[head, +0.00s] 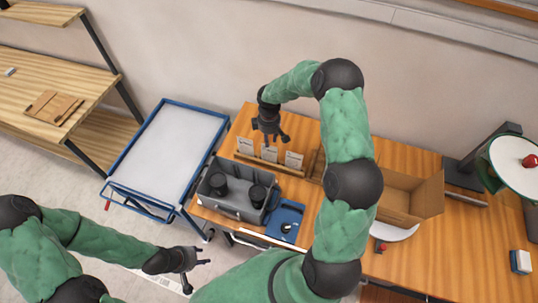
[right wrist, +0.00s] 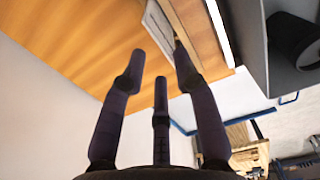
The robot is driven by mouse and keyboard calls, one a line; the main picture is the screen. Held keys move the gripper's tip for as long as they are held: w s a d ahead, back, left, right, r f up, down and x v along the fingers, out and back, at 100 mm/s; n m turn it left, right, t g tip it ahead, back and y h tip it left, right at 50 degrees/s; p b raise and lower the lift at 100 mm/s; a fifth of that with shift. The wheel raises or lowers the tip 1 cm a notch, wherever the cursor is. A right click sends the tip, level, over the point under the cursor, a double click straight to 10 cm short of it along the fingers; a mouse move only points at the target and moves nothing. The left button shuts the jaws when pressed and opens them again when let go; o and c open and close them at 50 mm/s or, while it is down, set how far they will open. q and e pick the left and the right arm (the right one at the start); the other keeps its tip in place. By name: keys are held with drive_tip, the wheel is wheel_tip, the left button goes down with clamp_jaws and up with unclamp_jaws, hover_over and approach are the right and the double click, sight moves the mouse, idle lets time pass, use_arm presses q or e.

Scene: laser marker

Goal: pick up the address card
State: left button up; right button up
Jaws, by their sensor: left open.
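Three white cards stand upright in a wooden holder (head: 268,165) on the table: a left card (head: 246,146), a middle card (head: 270,154) and a right card (head: 294,160). Their print is too small to tell which is the address card. My right gripper (head: 270,136) is above and behind the cards, close to the left and middle ones. In the right wrist view its fingers (right wrist: 158,75) are spread and empty, with one white card (right wrist: 162,30) just beyond the fingertips. My left gripper (head: 200,270) is open and empty, low at the left, away from the table.
A grey crate (head: 236,207) holding dark cups stands in front of the holder, with a blue device (head: 285,222) beside it. An open cardboard box (head: 405,190) is to the right, partly behind my right arm. A blue-framed cart (head: 165,150) stands left of the table.

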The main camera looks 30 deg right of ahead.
hover_over(269, 155)
wheel_tip(269, 155, down, 5)
drive_tip(key=shift+w+p, duration=0.1)
drive_tip(key=shift+p, duration=0.35)
clamp_jaws()
